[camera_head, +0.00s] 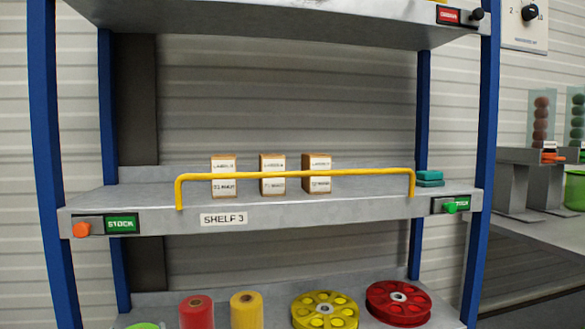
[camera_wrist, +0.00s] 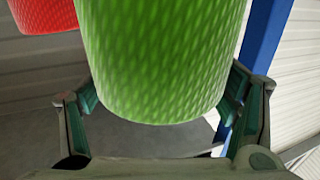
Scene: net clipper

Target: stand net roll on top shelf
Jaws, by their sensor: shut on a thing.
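A green net roll (camera_wrist: 165,60) with a mesh pattern fills the middle of the wrist view. My gripper (camera_wrist: 160,88) is shut on it, one dark green finger on each side. The roll's upper end is cut off by the frame. A red mesh roll (camera_wrist: 42,15) shows behind it at the upper left. In the head view, the highest visible shelf (camera_head: 300,22) shows only its underside and front edge; its top surface is out of view. My gripper and the green roll are not in the head view.
The middle shelf (camera_head: 330,212), labelled SHELF 3, has a yellow rail (camera_head: 290,175) before three small boxes (camera_head: 272,187). A lower shelf bears red (camera_head: 196,313) and yellow (camera_head: 246,311) rolls and two spoked reels (camera_head: 325,310). Blue posts (camera_head: 484,150) frame the rack.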

